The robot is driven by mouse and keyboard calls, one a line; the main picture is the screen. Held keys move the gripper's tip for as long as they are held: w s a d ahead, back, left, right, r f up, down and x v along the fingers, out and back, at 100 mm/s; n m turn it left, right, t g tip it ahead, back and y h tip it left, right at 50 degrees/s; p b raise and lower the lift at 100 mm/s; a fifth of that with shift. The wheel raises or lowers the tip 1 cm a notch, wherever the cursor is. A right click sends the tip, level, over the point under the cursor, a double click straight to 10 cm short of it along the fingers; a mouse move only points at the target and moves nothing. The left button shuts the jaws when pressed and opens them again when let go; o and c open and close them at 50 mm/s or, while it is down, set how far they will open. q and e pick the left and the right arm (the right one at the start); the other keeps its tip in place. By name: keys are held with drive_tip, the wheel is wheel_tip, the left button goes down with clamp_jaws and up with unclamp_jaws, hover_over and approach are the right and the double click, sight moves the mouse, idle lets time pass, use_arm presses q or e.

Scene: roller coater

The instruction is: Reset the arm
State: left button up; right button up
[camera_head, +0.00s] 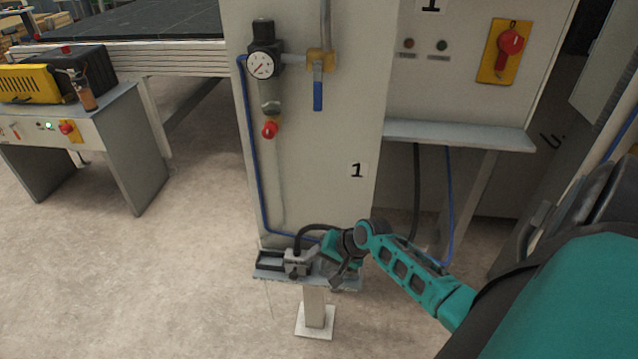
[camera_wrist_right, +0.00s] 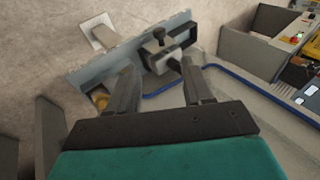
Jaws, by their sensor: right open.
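My right arm comes in from the lower right in the head view, teal and black. My right gripper (camera_head: 345,268) is at the small shelf (camera_head: 268,277) in front of the panel marked 1. In the right wrist view my right gripper (camera_wrist_right: 157,88) is open, its two dark fingers apart with nothing between them. A grey and black clamp-like device (camera_head: 297,262) sits on the shelf just left of the gripper. It also shows in the wrist view (camera_wrist_right: 168,50), beyond the fingertips. I cannot tell whether the gripper touches anything. My left gripper is not in view.
A pressure gauge (camera_head: 262,65) and a blue-handled valve (camera_head: 318,92) are on the panel above. A red rotary switch (camera_head: 510,43) is at the upper right. A blue hose (camera_head: 252,170) runs down the panel. Open floor (camera_head: 130,270) lies to the left.

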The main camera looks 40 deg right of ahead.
drive_tip(key=s+a+r+n+t, duration=0.2)
drive_tip(key=s+a+n, duration=0.4)
drive_tip(key=a, duration=0.3)
drive_tip(key=s+a+r+n+t, duration=0.2)
drive_tip(key=s+a+n, duration=0.4)
drive_tip(key=a, duration=0.4)
drive_tip(key=shift+s+r+n, duration=0.15)
drive_tip(key=shift+r+n, duration=0.4)
drive_tip(key=shift+n, duration=0.15)
